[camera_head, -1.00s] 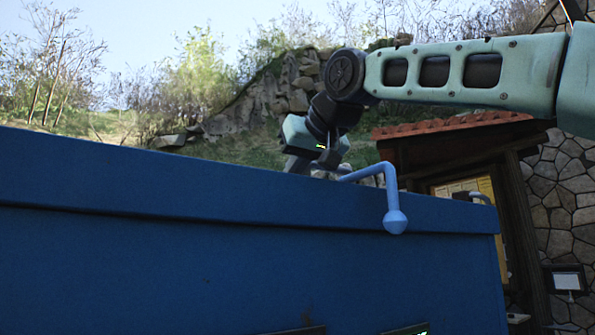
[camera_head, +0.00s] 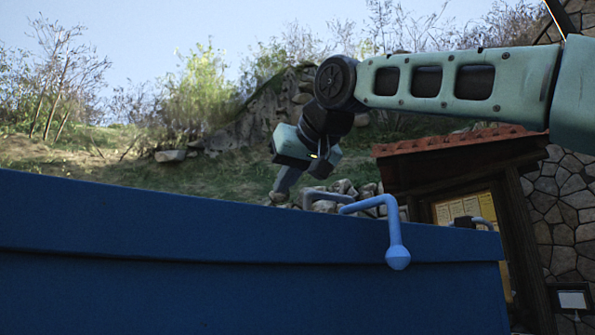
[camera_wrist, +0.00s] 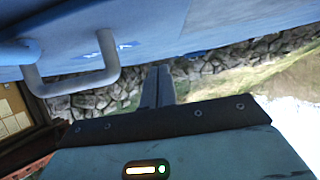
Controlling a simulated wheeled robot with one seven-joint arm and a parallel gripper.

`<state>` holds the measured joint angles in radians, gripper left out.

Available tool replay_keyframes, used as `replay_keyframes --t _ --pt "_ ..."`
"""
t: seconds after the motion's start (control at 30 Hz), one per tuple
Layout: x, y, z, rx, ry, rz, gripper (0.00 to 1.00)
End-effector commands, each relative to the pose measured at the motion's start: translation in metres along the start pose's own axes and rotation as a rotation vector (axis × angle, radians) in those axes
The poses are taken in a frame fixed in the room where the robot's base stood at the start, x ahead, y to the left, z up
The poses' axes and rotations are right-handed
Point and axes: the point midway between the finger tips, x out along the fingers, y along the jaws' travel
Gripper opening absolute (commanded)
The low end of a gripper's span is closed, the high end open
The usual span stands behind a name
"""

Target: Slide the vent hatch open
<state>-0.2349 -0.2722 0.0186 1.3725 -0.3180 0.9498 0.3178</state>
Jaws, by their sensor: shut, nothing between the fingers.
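The vent hatch itself cannot be made out clearly. A grey U-shaped handle (camera_head: 321,197) stands above the top edge of the blue box in the head view. It shows larger at the upper left of the wrist view (camera_wrist: 77,87), against the blue surface. My gripper (camera_head: 277,197) is shut and empty, pointing down just left of this handle in the head view. In the wrist view its fingers (camera_wrist: 157,85) are together, apart from the handle in the picture and to its right. The fingertips' contact with the box top cannot be told.
The large blue box (camera_head: 200,285) fills the lower head view, and its top face is hidden there. A light blue bent rod with a ball end (camera_head: 397,257) hangs over its front edge. A small tiled-roof noticeboard (camera_head: 470,190) and stone wall stand at right.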

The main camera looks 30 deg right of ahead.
Motion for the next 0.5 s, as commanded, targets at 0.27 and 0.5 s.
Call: replay_keyframes --t 0.27,0.5 --pt "-0.029 0.0 0.013 0.001 0.005 0.0 0.0" --pt "-0.056 0.0 0.02 0.002 0.003 0.0 0.0"
